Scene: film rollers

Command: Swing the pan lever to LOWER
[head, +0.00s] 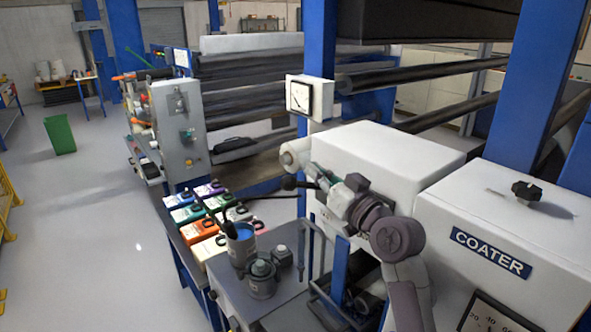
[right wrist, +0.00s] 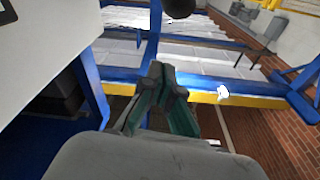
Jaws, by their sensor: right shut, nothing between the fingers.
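The pan lever shows in the head view as a black ball knob (head: 289,182) on a short dark rod, at the left side of the white coater housing (head: 385,150). My right gripper (head: 315,172) is just right of the knob, its fingers shut and empty. I cannot tell whether it touches the rod. In the right wrist view the shut green fingers (right wrist: 162,75) point up, and a black round knob (right wrist: 178,7) is at the top edge, apart from the tips. My arm covers part of the housing's front; the lever markings are unreadable. My left gripper is out of view.
A blue cup (head: 240,243) and a dark pot (head: 262,280) stand on the grey cabinet below the lever. Coloured boxes (head: 195,230) lie left of them. A dial gauge (head: 306,97) hangs on the blue post above. The floor at left is clear around a green bin (head: 60,135).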

